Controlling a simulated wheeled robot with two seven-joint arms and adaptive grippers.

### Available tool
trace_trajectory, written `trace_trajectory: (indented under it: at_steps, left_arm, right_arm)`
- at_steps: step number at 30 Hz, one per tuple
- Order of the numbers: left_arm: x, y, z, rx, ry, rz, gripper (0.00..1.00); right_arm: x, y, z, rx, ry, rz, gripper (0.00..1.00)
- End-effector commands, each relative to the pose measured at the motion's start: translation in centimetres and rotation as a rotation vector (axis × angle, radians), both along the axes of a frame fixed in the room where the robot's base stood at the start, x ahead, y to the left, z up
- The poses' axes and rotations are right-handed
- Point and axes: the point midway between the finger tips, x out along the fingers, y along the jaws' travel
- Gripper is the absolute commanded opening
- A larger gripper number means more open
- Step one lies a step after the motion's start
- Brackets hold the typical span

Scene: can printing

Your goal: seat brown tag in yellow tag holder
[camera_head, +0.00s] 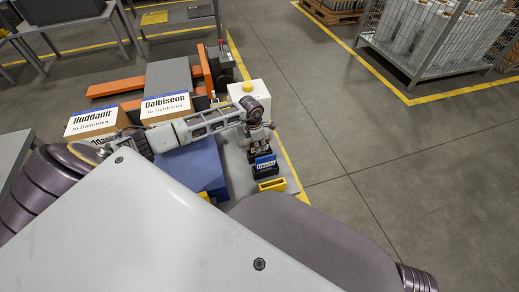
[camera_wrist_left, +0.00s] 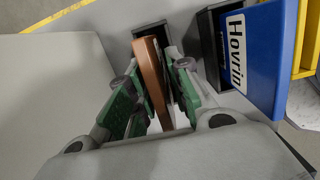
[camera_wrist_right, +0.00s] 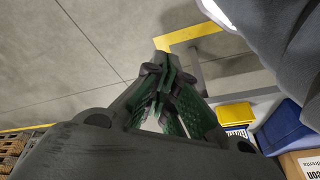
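The brown tag (camera_wrist_left: 152,82) stands between the fingertips of my left gripper (camera_wrist_left: 153,72), which look closed on it from both sides. Its far end is at a black holder (camera_wrist_left: 150,32); I cannot tell how deep it sits there. In the head view my left gripper (camera_head: 261,142) is low over the row of holders. The yellow tag holder (camera_head: 272,185) is at the near end of the row, and its edge shows in the left wrist view (camera_wrist_left: 307,45). My right gripper (camera_wrist_right: 160,75) has its fingertips together and is empty, above the floor.
A blue tag (camera_wrist_left: 262,50) in a black holder stands between the brown tag and the yellow holder. A white box with a yellow button (camera_head: 248,95) is behind the holders. Labelled cartons (camera_head: 167,107) and a blue block (camera_head: 202,165) lie to the left.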

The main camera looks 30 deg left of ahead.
Motion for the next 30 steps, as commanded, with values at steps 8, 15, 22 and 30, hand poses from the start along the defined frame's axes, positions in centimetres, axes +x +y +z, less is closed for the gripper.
trace_trajectory:
  at_steps: [8, 15, 22, 30]
  left_arm:
    - [0.0, 0.0, 0.0, 0.000, 0.000, 0.000, 0.00]
    - [0.0, 0.0, 0.1, 0.001, -0.001, 0.000, 0.00]
    - [0.1, 0.0, 1.4, 0.000, -0.003, -0.001, 0.00]
    - [0.1, 0.0, 5.1, 0.001, -0.004, -0.002, 0.00]
  right_arm:
    - [0.0, 0.2, 0.0, 0.006, 0.001, -0.005, 0.00]
    - [0.1, 0.2, 0.3, 0.007, -0.005, -0.006, 0.00]
    - [0.3, 0.1, 0.4, 0.004, -0.006, -0.006, 0.00]
    - [0.0, -0.3, -1.3, -0.014, 0.031, -0.006, 0.00]
